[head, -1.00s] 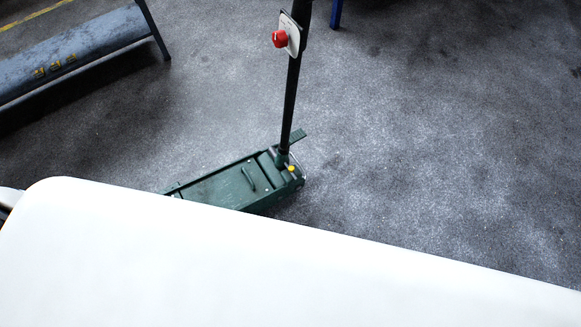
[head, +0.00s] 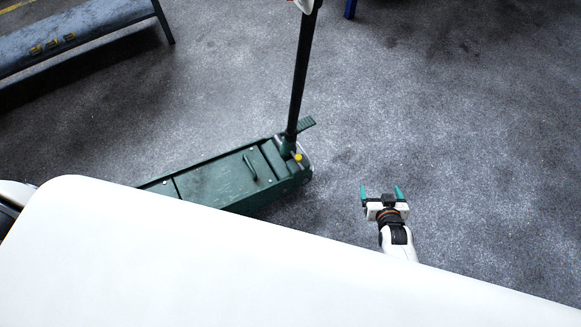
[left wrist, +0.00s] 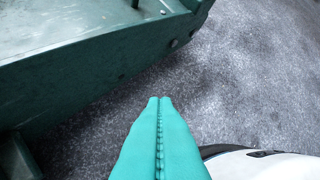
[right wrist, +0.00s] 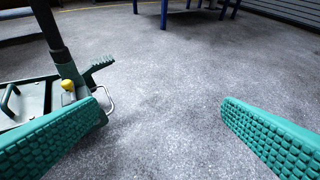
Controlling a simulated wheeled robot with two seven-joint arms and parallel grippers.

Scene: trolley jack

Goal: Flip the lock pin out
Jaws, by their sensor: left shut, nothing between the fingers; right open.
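The green trolley jack (head: 215,181) stands on the floor, its black handle (head: 300,75) rising from its right end. A yellow knob (head: 298,157) sits at the handle's base; it also shows in the right wrist view (right wrist: 67,86), with a bent metal loop (right wrist: 109,103) beside it. I cannot tell which of these is the lock pin. My right gripper (head: 380,190) is open and empty, right of the jack and apart from it. In the left wrist view my left gripper (left wrist: 158,100) is shut and empty, near the jack's green side (left wrist: 90,75).
My white body hides the lower part of the head view. A grey bench-like ramp (head: 80,35) lies at the upper left, and a blue leg (head: 350,8) stands at the top. The floor (head: 470,120) right of the jack is clear.

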